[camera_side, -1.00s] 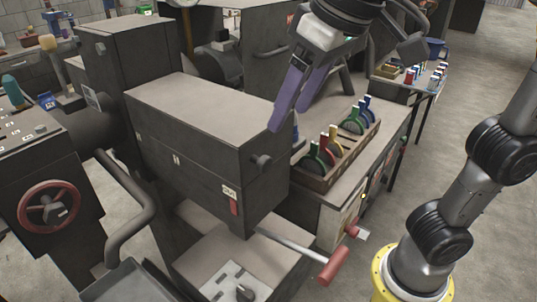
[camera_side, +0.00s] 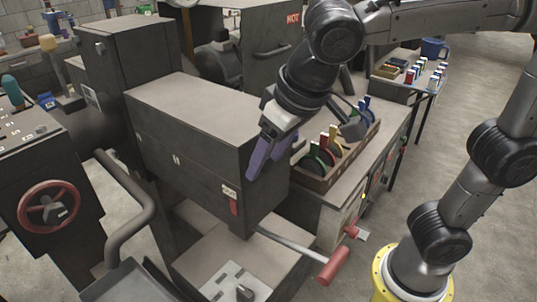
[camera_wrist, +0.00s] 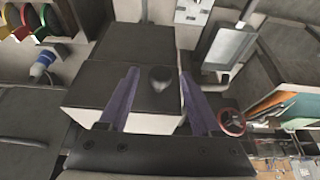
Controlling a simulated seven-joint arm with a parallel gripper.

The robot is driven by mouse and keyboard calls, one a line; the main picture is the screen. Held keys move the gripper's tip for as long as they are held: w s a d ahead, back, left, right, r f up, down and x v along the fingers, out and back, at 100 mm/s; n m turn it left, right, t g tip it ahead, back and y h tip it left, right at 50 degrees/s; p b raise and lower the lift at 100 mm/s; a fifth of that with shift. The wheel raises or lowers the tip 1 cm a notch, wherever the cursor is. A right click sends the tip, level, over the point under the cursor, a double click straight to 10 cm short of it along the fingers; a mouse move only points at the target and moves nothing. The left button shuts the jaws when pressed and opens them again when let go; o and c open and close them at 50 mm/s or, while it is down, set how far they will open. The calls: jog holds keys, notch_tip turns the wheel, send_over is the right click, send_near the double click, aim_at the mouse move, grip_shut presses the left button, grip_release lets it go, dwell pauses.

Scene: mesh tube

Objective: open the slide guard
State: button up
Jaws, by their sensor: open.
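The slide guard (camera_side: 195,125) looks to be the large dark grey box with a lighter top in the middle of the side view. A round black knob (camera_wrist: 159,80) stands on its end face, which also shows in the wrist view (camera_wrist: 110,92). My gripper (camera_side: 265,168) has purple fingers and is open at that end face. In the side view the fingers cover the knob. In the wrist view the knob lies between the two spread fingers, nearer their tips. I cannot tell whether a finger touches it.
A rack of coloured discs (camera_side: 330,155) stands on the bench close to the right of my gripper. A lever with a red grip (camera_side: 333,266) sticks out below the guard. A red handwheel (camera_side: 49,205) is at the left. Floor is clear at the right.

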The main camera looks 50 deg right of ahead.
grip_shut()
dwell(1.3)
